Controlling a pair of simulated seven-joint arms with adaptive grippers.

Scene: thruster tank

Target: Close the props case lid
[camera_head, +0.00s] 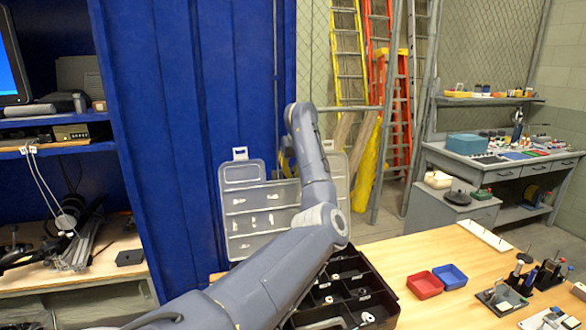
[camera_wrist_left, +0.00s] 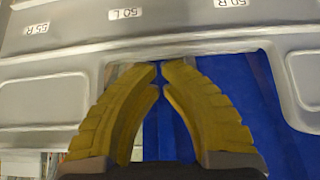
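The props case (camera_head: 345,292) is a black compartmented box on the wooden table, with small white parts in its compartments. Its translucent lid (camera_head: 250,212) stands open and upright at the back of the case. My left arm crosses in front of the case and lid. My left gripper (camera_head: 286,164) is mostly hidden behind my wrist at the lid's upper edge. In the left wrist view its yellow fingers (camera_wrist_left: 160,72) have their tips almost together, with nothing between them. The lid (camera_wrist_left: 50,90) with upside-down labels spans that view. Whether the fingers touch it is unclear. My right gripper is out of view.
A red bin (camera_head: 424,284) and a blue bin (camera_head: 450,276) sit right of the case. Small stands and tools (camera_head: 503,298) are at the table's right. A blue wall panel (camera_head: 195,120) rises close behind the lid. The tabletop (camera_head: 405,255) behind the bins is clear.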

